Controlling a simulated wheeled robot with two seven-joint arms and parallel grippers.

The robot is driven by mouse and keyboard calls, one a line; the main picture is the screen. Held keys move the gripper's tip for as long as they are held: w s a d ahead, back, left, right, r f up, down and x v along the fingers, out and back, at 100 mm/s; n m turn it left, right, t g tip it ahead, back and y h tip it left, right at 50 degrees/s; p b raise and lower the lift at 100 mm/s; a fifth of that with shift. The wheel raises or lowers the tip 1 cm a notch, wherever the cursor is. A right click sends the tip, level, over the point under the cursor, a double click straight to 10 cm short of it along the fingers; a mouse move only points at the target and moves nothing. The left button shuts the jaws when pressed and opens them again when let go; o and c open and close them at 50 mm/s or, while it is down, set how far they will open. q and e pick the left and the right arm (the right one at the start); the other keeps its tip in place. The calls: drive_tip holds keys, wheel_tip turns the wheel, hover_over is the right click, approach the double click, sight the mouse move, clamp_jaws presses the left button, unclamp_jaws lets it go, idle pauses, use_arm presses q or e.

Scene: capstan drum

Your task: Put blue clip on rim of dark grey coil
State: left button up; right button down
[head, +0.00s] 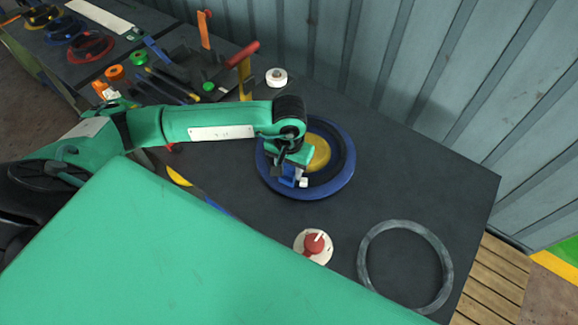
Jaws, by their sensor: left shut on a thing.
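My left gripper (290,172) is over the near part of a blue ring with a yellow hub. It is shut on a small blue piece, the blue clip (288,181), with a white part beside it. The gripper partly hides the clip, and I cannot tell whether the clip touches the ring below. A grey ring-shaped coil (446,262) lies flat at the right of the dark table, apart from the gripper. My right gripper is out of view.
The blue ring (342,180) surrounds a dark ring and the yellow hub (319,153). A red knob on a white disc (314,243) stands between the blue ring and grey coil. A white roll (276,77) and a red-handled lever (242,55) are behind. The table's right side (430,180) is clear.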

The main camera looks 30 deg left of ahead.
sight(289, 167)
use_arm(q)
drive_tip(key=shift+f+b, duration=0.3)
drive_tip(key=o, duration=1.1)
drive_tip(key=shift+c, duration=0.2)
drive_tip(key=shift+r, duration=0.1)
wheel_tip(289, 167, up, 14)
drive_tip(key=b, duration=0.4)
